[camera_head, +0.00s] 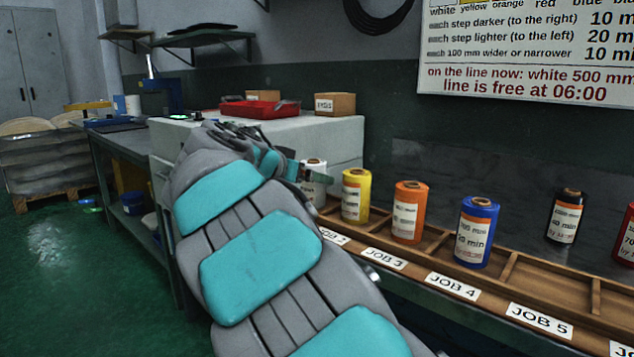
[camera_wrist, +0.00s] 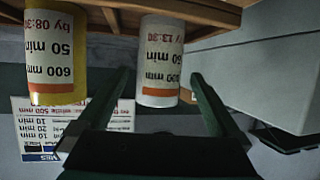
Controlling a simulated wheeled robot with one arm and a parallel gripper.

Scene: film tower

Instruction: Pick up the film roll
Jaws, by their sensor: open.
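Several film rolls stand upright in a wooden rack (camera_head: 408,252) with job labels. A white roll (camera_head: 316,166) is at the rack's left end, partly hidden by my gripper (camera_head: 303,173). To its right stand a yellow roll (camera_head: 356,196), an orange roll (camera_head: 409,212) and a blue roll (camera_head: 477,232). In the wrist view, which is upside down, the white roll (camera_wrist: 160,58) shows between the two open fingers of my gripper (camera_wrist: 160,77). I cannot tell whether they touch it. The yellow roll (camera_wrist: 55,58) stands beside it, outside the fingers.
A black roll (camera_head: 565,216) stands farther right, behind an empty rack compartment. A grey cabinet (camera_head: 335,138) with a red tray (camera_head: 258,108) and a cardboard box (camera_head: 335,103) stands behind my gripper. A sign (camera_head: 530,50) hangs on the wall.

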